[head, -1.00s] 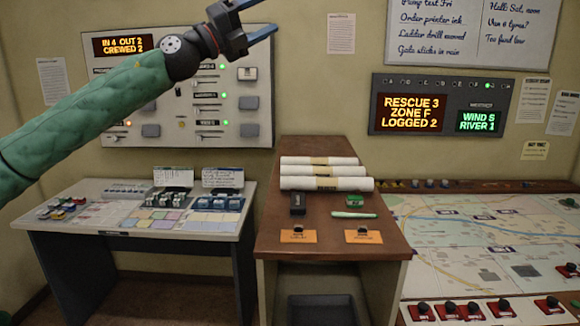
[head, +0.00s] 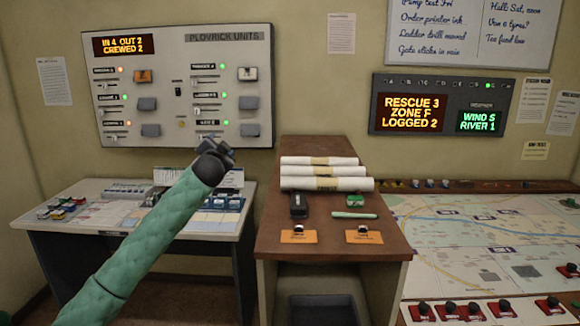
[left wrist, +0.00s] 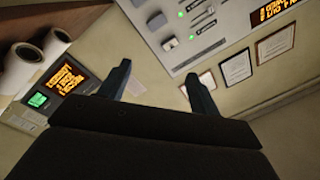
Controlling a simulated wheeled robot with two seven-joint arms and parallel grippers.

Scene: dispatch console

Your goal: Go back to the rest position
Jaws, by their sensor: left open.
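My left gripper (head: 214,148) is in the head view, in front of the lower edge of the wall panel and above the left desk. Its green sleeved arm rises from the bottom left. In the left wrist view the left gripper (left wrist: 157,82) has its two blue fingers spread with nothing between them. My right gripper is not in view.
The wall panel (head: 165,88) of switches is behind the gripper. The left desk (head: 75,222) holds cards and small vehicles, partly hidden by my arm. The brown cabinet (head: 335,235) with white rolls (head: 325,172) stands to the right, beside the map table (head: 470,250).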

